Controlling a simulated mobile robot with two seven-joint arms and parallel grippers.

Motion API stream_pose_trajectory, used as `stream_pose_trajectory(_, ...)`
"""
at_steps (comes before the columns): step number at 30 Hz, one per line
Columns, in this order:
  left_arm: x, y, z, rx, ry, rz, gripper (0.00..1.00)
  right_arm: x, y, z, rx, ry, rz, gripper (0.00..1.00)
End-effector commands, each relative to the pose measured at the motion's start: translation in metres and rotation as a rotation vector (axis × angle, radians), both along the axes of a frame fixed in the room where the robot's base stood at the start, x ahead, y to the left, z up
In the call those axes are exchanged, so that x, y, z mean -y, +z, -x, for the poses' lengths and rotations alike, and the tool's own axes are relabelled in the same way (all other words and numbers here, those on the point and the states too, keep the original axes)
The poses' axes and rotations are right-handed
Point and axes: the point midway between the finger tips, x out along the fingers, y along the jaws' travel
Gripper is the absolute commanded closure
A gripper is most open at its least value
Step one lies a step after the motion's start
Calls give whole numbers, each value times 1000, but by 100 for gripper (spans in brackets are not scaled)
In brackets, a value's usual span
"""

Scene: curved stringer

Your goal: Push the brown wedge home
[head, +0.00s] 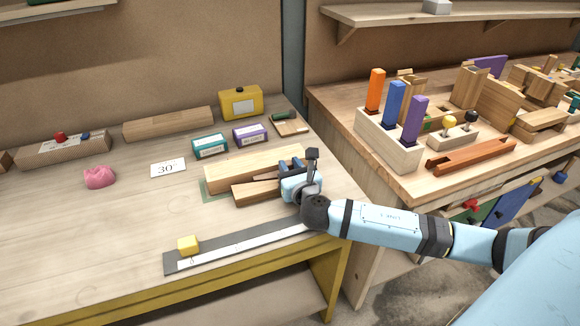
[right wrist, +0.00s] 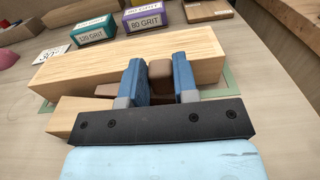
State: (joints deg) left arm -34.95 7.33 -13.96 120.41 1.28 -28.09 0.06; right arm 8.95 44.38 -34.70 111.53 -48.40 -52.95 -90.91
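The brown wedge (right wrist: 160,72) lies in the gap between a long, light wooden piece (right wrist: 125,57) behind and a shorter light wooden piece (right wrist: 66,115) in front. In the head view, a dark brown strip of it (head: 268,179) shows between them. My right gripper (head: 289,168) is over the right end of this gap. In the right wrist view its blue fingers (right wrist: 159,82) stand on either side of a raised brown part of the wedge, and look shut on it. The fingers and palm hide much of the wedge. My left gripper is not in view.
A green mat (head: 206,186) lies under the pieces. A straight rule (head: 235,250) with a yellow block (head: 188,245) lies along the front edge.

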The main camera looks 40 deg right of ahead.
Motion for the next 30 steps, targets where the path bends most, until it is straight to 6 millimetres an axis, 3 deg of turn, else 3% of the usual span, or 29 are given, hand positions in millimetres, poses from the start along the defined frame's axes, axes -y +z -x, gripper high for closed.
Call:
stream_pose_trajectory(7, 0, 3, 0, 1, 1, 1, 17, -3, 1, -1, 0, 0, -1, 100)
stream_pose_trajectory(12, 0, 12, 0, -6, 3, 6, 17, -20, 3, -8, 0, 1, -4, 100)
stream_pose_trajectory(22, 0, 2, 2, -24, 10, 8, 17, -25, 0, -11, 0, 1, 0, 100)
stream_pose_trajectory(23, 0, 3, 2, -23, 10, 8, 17, -25, 0, -11, 0, 1, 0, 66)
stream_pose_trajectory(25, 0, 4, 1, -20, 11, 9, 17, -25, 0, -11, 0, 1, 0, 50)
stream_pose_trajectory(30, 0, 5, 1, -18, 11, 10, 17, -25, 0, -11, 0, 1, 0, 47)
